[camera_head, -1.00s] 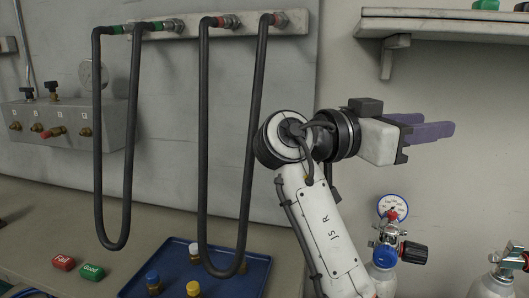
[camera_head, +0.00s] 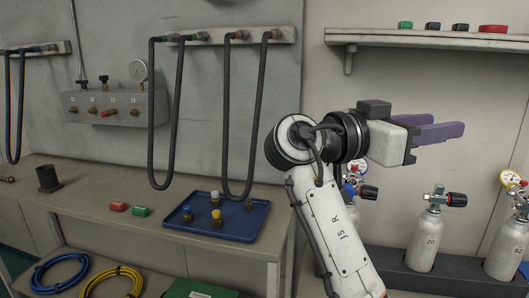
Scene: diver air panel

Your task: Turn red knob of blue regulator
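The blue regulator (camera_head: 353,190) sits on a cylinder at the right of the bench, low in the view and partly hidden behind my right forearm. A small patch of red shows near its gauge, but I cannot make out a red knob clearly. A black knob (camera_head: 370,193) with a red ring sticks out to the right there. My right gripper (camera_head: 449,127) has purple fingers pointing right, held in the air above the cylinders. Its two fingers show apart, with nothing between them. My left gripper is not in view.
White cylinders (camera_head: 424,240) stand in a dark rack at the right, one with a yellow-rimmed gauge (camera_head: 510,180). A shelf (camera_head: 420,38) hangs above. The bench (camera_head: 95,200) holds a blue tray (camera_head: 245,232) with several fittings. Black hoses (camera_head: 226,130) hang from the wall.

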